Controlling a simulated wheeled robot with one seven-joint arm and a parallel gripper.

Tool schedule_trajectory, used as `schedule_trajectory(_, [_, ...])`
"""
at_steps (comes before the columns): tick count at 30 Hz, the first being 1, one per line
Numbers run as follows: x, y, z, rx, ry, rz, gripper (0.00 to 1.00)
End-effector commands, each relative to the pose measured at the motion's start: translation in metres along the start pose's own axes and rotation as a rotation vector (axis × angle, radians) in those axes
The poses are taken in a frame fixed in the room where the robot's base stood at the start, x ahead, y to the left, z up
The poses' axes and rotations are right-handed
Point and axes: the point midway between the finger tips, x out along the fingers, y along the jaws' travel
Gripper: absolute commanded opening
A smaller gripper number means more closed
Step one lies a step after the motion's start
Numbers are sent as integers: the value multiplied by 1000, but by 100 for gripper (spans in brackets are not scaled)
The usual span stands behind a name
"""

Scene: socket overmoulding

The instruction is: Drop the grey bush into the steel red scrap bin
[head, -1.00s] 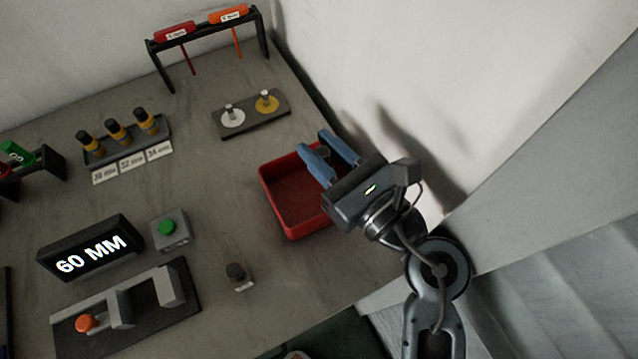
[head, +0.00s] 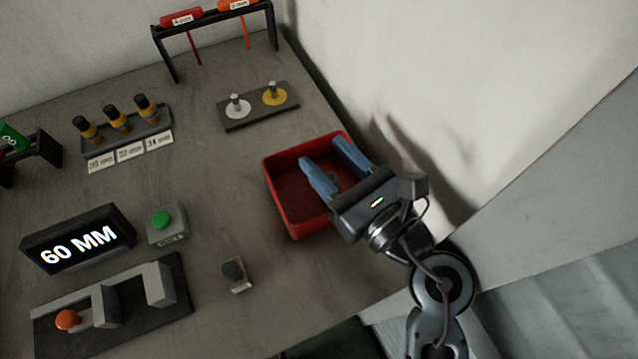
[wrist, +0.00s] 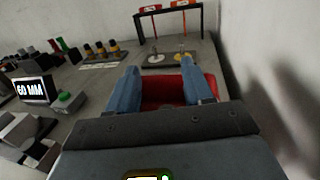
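The red scrap bin (head: 276,199) stands near the right edge of the table, and its red inside also shows in the wrist view (wrist: 163,90). My gripper (head: 320,150) is over the bin with its two blue fingers spread apart. In the wrist view the gap between the fingertips (wrist: 160,76) looks empty, with the bin beneath. A small greyish patch shows between the fingers in the head view, and I cannot tell whether it is the grey bush. The floor of the bin is partly hidden by my fingers and palm.
A plate with two discs (head: 258,106) lies behind the bin. A 60 MM display (head: 80,240) and green-button box (head: 167,223) stand at left. The white wall is close on the right.

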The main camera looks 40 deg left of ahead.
Motion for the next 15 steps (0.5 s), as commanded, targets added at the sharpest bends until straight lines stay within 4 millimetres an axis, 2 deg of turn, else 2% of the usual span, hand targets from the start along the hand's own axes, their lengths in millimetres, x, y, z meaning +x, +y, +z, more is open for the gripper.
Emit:
schedule_trajectory(10, [-2, 0, -1, 0, 1, 0, 58])
schedule_trajectory(15, [-21, -1, -2, 0, 2, -3, 58])
